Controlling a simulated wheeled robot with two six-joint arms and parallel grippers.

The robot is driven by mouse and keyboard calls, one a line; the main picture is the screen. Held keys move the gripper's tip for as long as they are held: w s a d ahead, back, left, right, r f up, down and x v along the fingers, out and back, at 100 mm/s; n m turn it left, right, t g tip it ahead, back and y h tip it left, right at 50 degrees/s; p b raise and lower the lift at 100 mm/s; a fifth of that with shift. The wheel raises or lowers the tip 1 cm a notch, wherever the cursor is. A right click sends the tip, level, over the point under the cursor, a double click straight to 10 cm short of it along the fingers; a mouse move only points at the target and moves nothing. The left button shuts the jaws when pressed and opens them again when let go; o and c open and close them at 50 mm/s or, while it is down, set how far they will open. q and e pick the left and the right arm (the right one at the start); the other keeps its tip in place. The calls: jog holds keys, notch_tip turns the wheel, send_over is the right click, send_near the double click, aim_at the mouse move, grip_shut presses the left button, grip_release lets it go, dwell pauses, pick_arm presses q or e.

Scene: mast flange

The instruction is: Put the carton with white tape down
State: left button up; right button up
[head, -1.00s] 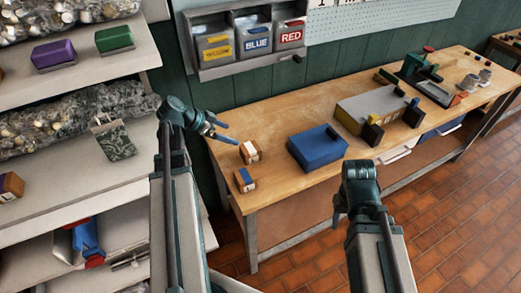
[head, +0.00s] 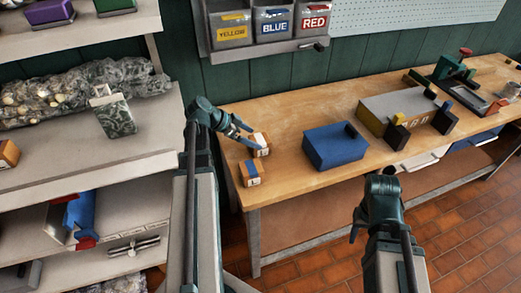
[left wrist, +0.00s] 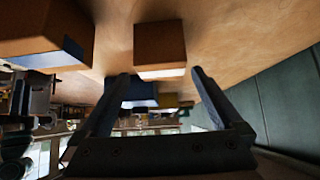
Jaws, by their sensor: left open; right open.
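The carton with white tape (head: 264,152) is a small brown box standing on the wooden workbench (head: 290,110) near its left end. It also shows in the left wrist view (left wrist: 160,42), just beyond the fingertips. My left gripper (head: 254,138) is open and empty beside the carton, on its left in the head view. In the left wrist view its two fingers (left wrist: 160,76) are spread apart. A similar carton with blue tape (head: 250,174) stands nearer the bench's front edge and shows in the left wrist view (left wrist: 48,32). My right gripper (head: 354,236) hangs low before the bench, open.
A blue box (head: 335,150) stands right of the cartons, with a grey and yellow case (head: 400,112) beyond. Labelled bins (head: 272,25) hang on the wall. A loaded shelf unit (head: 150,150) stands at left. Bare bench top lies behind the cartons.

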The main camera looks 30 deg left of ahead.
aim_at(265, 143)
pick_arm(q)
jog(key=shift+b+x, duration=0.7)
jog(key=shift+x, duration=0.35)
jog(key=shift+w+f, duration=0.1)
jog(key=shift+f, duration=0.15)
jog(key=b+x, duration=0.3)
jog(key=x, duration=0.2)
jog(key=shift+w+b, duration=0.15)
jog(key=shift+b, duration=0.25)
jog(key=shift+c, duration=0.4)
grip_shut()
notch_tip(265, 143, up, 10)
jog(key=p, duration=1)
jog(key=shift+d+r, duration=0.1)
